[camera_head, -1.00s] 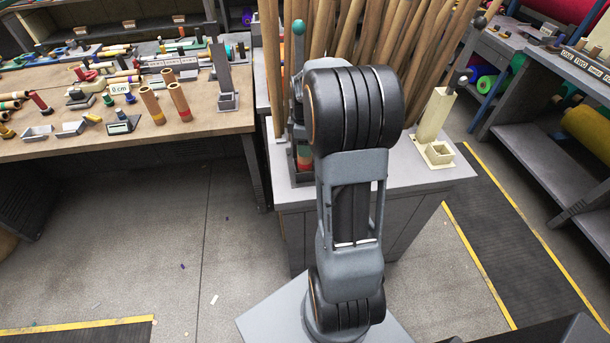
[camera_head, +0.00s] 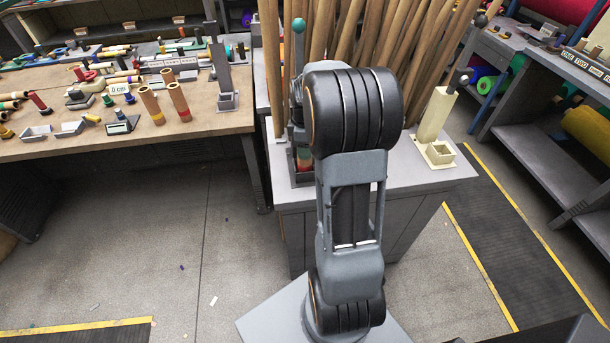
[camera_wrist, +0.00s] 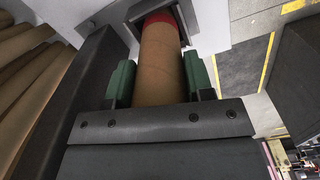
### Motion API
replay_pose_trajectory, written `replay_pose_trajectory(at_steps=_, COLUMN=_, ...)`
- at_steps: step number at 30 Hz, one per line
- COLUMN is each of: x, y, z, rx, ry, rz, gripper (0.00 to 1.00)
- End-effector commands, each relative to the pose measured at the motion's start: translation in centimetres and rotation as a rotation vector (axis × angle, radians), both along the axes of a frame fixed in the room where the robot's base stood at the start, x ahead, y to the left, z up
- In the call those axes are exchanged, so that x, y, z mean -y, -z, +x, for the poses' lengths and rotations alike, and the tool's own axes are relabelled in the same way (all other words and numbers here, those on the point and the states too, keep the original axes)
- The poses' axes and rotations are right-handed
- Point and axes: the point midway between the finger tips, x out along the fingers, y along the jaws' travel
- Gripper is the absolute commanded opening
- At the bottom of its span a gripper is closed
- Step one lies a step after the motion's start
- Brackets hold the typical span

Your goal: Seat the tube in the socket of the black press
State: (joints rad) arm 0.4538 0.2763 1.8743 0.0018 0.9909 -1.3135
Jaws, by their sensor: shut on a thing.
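The tube (camera_wrist: 160,62) is a brown cardboard cylinder with a red band at its far end. My gripper (camera_wrist: 158,84) is shut on it, with a green pad on each side. In the wrist view the red end is at the dark grey walled socket (camera_wrist: 203,36), with walls close on both sides; I cannot tell how deep it sits. The black press has a dark column (camera_wrist: 84,84) beside the tube. In the head view the press (camera_head: 298,108) has a green knob on top and is partly behind my arm. A red part of the tube (camera_head: 304,163) shows low at the press.
A cream press (camera_head: 434,122) stands on the right of the same grey cabinet (camera_head: 400,165). A grey press (camera_head: 221,72) and several tubes (camera_head: 179,102) stand on the wooden bench at left. Wooden poles (camera_head: 420,60) crowd behind the arm.

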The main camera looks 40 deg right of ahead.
Motion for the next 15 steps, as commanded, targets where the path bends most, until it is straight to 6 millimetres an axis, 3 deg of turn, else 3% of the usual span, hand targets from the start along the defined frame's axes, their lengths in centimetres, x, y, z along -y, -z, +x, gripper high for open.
replay_pose_trajectory(at_steps=15, x=0.00, y=0.67, z=0.00, rx=0.000, ry=0.000, rz=0.000, gripper=0.18)
